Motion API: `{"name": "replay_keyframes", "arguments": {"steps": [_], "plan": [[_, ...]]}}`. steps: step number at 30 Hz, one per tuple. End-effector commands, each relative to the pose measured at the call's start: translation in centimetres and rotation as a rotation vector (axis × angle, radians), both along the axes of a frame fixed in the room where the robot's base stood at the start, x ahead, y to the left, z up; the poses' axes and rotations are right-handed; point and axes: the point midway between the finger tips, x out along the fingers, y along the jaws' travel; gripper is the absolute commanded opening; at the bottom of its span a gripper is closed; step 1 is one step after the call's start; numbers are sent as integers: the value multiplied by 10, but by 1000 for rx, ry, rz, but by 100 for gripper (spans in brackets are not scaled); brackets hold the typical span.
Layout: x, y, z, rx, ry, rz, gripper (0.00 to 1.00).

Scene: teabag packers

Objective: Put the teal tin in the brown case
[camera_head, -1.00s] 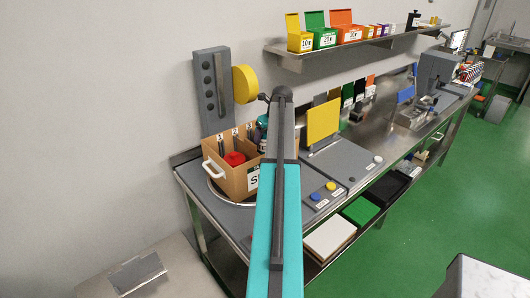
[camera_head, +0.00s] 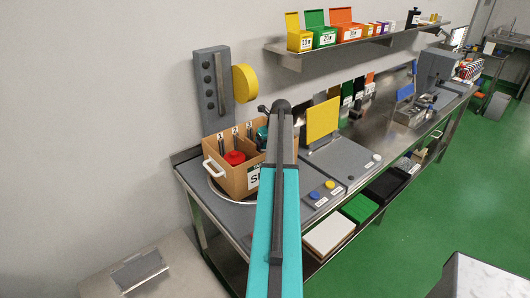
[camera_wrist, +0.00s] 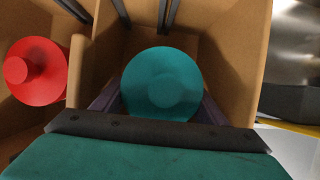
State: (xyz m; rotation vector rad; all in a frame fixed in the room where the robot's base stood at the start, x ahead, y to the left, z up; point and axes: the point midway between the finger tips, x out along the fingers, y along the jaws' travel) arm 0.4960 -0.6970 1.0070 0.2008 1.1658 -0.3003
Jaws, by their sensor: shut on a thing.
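The teal tin (camera_wrist: 162,84) is round with a raised knob on its lid. In the wrist view it sits between the two fingers of my gripper (camera_wrist: 160,100), which is shut on it. The tin is inside the walls of one compartment of the brown case (camera_head: 229,182); I cannot tell whether it touches the floor. A bit of teal shows above the case in the head view (camera_head: 262,132). The case wall (camera_wrist: 231,50) stands just right of the tin in the wrist view. My arm hides most of the gripper in the head view.
A red tin (camera_head: 234,158) fills the case compartment to the left, behind a divider; it also shows in the wrist view (camera_wrist: 38,72). Dark upright rods stand at the back of the compartments. A yellow panel (camera_head: 322,120) stands on the bench to the right.

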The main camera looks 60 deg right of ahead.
Motion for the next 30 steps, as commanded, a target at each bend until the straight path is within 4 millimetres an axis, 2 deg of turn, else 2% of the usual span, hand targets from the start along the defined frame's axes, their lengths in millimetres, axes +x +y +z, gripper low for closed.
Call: {"name": "replay_keyframes", "arguments": {"steps": [7, 21, 22, 24, 30], "plan": [[0, 0, -19, 1, 0, -1, 43], [0, 0, -24, 0, -1, 0, 43], [0, 0, -24, 0, 0, 0, 71], [0, 0, -24, 0, 0, 0, 83], [0, 0, -24, 0, 0, 0, 85]]}}
